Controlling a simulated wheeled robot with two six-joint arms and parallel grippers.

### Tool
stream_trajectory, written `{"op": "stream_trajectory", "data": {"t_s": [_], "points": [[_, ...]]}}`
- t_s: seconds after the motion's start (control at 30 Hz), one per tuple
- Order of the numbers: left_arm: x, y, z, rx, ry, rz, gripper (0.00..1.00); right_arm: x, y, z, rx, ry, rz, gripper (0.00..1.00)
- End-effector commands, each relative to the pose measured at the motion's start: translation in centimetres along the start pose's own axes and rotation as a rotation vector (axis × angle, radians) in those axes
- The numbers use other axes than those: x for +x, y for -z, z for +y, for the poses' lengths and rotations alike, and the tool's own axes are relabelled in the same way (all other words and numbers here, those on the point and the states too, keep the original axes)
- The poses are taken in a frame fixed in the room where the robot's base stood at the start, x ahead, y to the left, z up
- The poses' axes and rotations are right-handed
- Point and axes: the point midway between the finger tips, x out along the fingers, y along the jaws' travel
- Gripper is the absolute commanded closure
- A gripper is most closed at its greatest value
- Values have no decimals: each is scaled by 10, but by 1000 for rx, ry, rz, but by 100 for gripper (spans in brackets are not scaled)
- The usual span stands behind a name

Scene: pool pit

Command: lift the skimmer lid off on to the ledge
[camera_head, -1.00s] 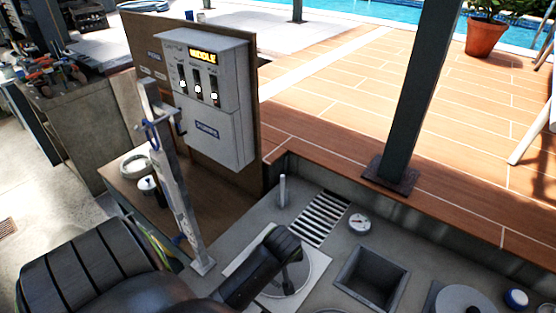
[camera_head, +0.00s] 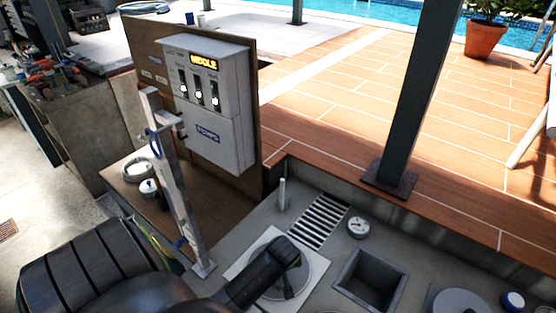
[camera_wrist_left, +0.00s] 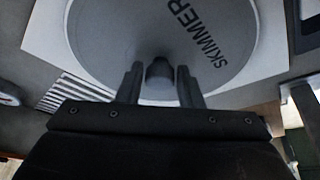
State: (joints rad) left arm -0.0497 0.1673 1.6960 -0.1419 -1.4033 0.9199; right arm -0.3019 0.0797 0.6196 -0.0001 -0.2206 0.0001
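The skimmer lid (camera_head: 314,266) is a round grey disc set in a pale square plate on the pit's grey top. In the left wrist view the lid (camera_wrist_left: 110,35) shows the word SKIMMER and a dark knob (camera_wrist_left: 160,72). My left gripper (camera_wrist_left: 158,78) is open, its two fingers on either side of the knob with a gap visible at each side. In the head view my left gripper (camera_head: 286,290) is over the lid and its arm hides part of it. My right gripper is not in view.
A slotted grate (camera_head: 320,219), a gauge (camera_head: 358,226) and an open square recess (camera_head: 371,279) lie around the lid. A grey post (camera_head: 409,120) stands on the tiled deck edge (camera_head: 330,187). An upright metal bar (camera_head: 174,185) stands at the left, before the control box (camera_head: 207,100).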

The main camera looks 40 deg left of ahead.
Motion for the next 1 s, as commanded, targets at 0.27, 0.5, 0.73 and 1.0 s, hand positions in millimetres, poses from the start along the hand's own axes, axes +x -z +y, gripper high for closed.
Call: {"op": "stream_trajectory", "data": {"t_s": [0.27, 0.5, 0.73, 1.0], "points": [[0, 0, 0, 0, 0, 1, 100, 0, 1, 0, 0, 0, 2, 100], [-2, 1, 0, 0, 0, 2, 100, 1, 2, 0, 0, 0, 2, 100], [-22, 10, 1, 1, -3, 5, 100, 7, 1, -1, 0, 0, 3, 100], [-67, 29, 1, 1, -4, 7, 100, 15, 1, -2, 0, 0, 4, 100]]}}
